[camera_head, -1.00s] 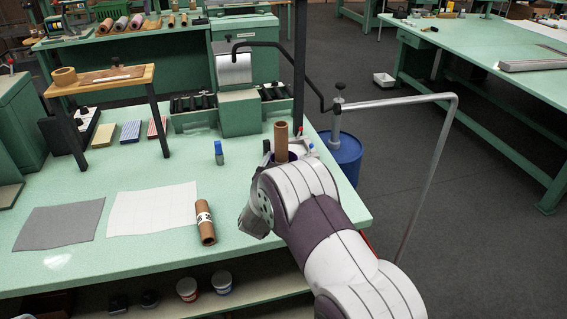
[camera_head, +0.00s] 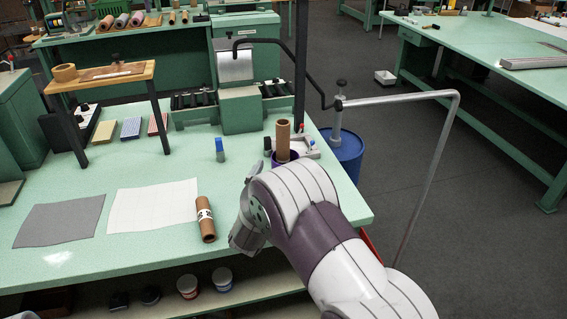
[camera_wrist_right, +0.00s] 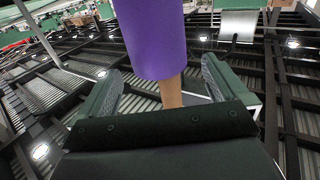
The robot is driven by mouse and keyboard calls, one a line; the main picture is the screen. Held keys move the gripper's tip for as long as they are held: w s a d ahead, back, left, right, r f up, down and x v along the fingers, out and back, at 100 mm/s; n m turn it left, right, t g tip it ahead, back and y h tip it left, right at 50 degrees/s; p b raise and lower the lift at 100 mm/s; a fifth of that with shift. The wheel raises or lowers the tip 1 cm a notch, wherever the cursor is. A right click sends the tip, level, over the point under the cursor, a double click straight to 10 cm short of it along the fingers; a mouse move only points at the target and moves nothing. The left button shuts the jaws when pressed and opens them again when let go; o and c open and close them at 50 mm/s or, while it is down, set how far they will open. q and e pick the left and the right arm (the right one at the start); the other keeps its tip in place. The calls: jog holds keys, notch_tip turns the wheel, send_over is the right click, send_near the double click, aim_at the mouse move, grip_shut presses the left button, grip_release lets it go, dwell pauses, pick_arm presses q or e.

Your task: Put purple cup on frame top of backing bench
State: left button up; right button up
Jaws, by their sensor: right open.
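The purple cup (camera_head: 288,156) stands on the green bench (camera_head: 150,255) near its right edge, with a brown tube (camera_head: 283,135) upright in it. My right arm hides the cup's lower part in the head view. In the right wrist view, which is upside down, the purple cup (camera_wrist_right: 152,40) is just ahead of my right gripper (camera_wrist_right: 160,85). The fingers are open on either side of the tube and cup line; contact cannot be told. A wooden-topped frame with dark legs (camera_head: 108,77) stands at the bench's back left. My left gripper is not in view.
The frame top holds a tape roll (camera_head: 64,73) and a small board. A blue-capped bottle (camera_head: 220,150) and a small white tray (camera_head: 305,147) are near the cup. A brown roll (camera_head: 205,220) and two sheets lie in front. A metal pipe (camera_head: 430,170) rises at right.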

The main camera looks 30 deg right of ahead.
jog(key=s+a+f+n+g+y, duration=0.2)
jog(key=s+a+f+n+y, duration=0.1)
jog(key=a+y, duration=0.35)
jog(key=s+a+f+n+g+y, duration=0.1)
jog(key=s+a+f+n+y, duration=0.3)
jog(key=a, duration=0.3)
jog(key=s+f+n+g+y, duration=0.1)
jog(key=s+g, duration=0.7)
jog(key=s, duration=0.9)
jog(key=shift+s+d+n+y, duration=0.15)
jog(key=shift+d+n+y, duration=0.05)
jog(key=shift+n+y, duration=0.4)
